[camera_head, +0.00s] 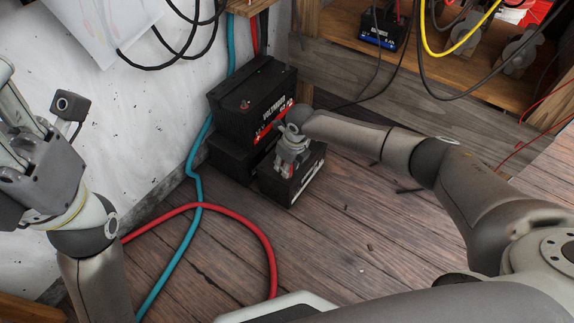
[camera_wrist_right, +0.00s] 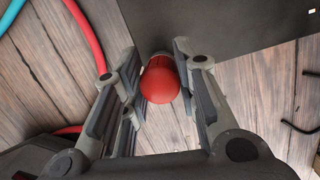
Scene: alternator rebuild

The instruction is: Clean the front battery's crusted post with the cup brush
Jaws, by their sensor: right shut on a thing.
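The front battery (camera_head: 301,184) is a black block on the plank floor, in front of the other batteries. My right gripper (camera_head: 289,165) reaches down over it and hides part of its top. In the right wrist view, my right gripper (camera_wrist_right: 158,70) is shut on a rounded red piece (camera_wrist_right: 160,82), seemingly the cup brush's handle. The bristles and the crusted post are hidden.
Red (camera_head: 262,240) and teal (camera_head: 172,270) hoses cross the floor at the left. A wooden shelf (camera_head: 440,70) stands at back right. Floor to the right is mostly clear.

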